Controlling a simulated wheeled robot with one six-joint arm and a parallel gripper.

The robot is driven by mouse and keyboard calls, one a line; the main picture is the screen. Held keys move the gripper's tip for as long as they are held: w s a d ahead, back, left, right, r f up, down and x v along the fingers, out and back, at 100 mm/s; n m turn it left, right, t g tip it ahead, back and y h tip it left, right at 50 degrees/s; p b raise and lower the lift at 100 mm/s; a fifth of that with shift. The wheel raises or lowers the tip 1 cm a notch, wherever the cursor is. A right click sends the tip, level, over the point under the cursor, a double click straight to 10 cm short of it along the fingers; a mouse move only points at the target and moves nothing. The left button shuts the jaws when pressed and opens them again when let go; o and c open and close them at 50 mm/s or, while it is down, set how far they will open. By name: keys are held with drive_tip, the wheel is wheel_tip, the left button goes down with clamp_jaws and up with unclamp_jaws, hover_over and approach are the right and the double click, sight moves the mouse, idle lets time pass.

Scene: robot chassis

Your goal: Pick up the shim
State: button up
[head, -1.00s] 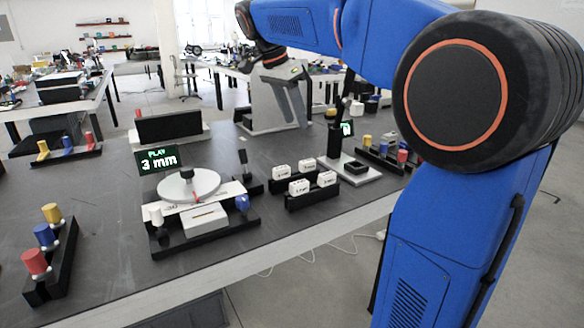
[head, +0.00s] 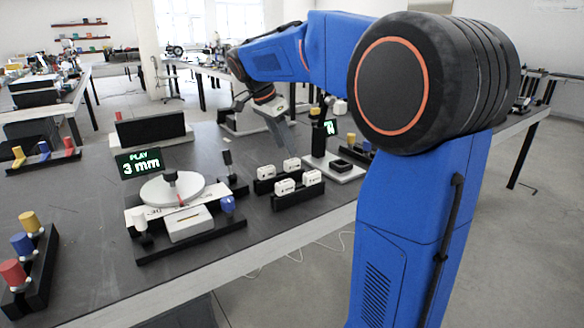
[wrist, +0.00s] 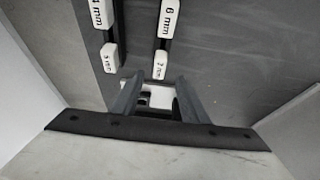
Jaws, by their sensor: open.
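Several white shim blocks stand in a black two-row rack (head: 276,203) in the middle of the table, one of them the front-right block (head: 311,177). In the wrist view two rows show at the top, with a block marked 6 mm (wrist: 169,17) and one that seems to read 4 mm (wrist: 102,14). The smaller blocks' numbers, such as on the lower right block (wrist: 160,65), are hard to read. My gripper (wrist: 159,80) is open and empty, its two grey fingers just below that lower right block in the picture. In the head view it is above the table behind the rack.
A display (head: 140,163) reads PLAY 3 mm, behind a fixture with a round grey disc (head: 172,190). A tray with a black socket (head: 343,166) stands right of the rack. Coloured pegs stand at the front left (head: 22,243). Bare table lies left of the fixture.

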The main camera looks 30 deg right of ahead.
sight(292, 160)
drive_tip(key=shift+x, duration=3)
clamp_jaws()
